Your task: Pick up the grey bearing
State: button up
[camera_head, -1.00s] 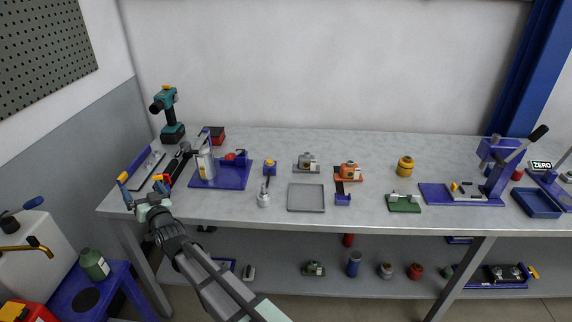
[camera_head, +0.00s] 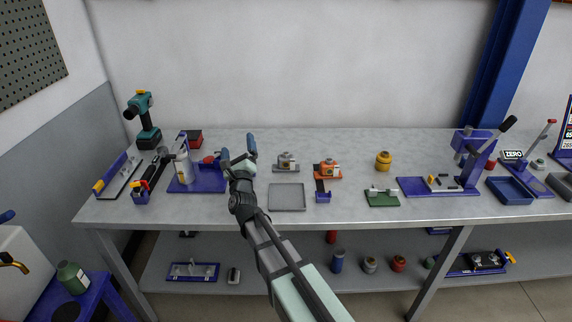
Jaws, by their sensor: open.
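The grey bearing (camera_head: 286,160) stands on the table behind a shallow grey tray, left of an orange bearing (camera_head: 326,168). It looks like a small block housing on a flat grey base, with a brownish spot on top. My gripper (camera_head: 238,152) is open and empty, with its two blue-tipped fingers spread. It is left of the grey bearing in the picture, apart from it. Its height above the table is hard to tell. The grey bearing is in full view.
A grey tray (camera_head: 287,197) lies in front of the bearing. A blue fixture (camera_head: 205,180) with a pale bottle is left of my gripper. A blue post (camera_head: 322,196) and a green plate (camera_head: 382,198) stand to the right. The table behind the bearing is clear.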

aim_at(286, 160)
jog(key=d+f+m+g+h, duration=0.1)
jog(key=d+f+m, duration=0.2)
jog(key=d+f, duration=0.1)
jog(key=w+d+f+m+g+h, duration=0.1)
jog(key=d+f+m, duration=0.2)
jog(key=d+f, duration=0.2)
jog(key=w+d+f+m+g+h, duration=0.1)
jog(key=d+f+m, duration=0.2)
jog(key=d, duration=0.3)
jog(key=shift+d+f+g+h, duration=0.25)
jog(key=shift+f+g+h, duration=0.15)
jog(key=shift+f, duration=0.4)
jog(key=shift+w+f, duration=0.1)
jog(key=shift+w, duration=0.05)
jog(key=w, duration=1.3)
jog(key=shift+w+f, duration=0.1)
jog(key=shift+w, duration=0.1)
jog(key=c, duration=1.5)
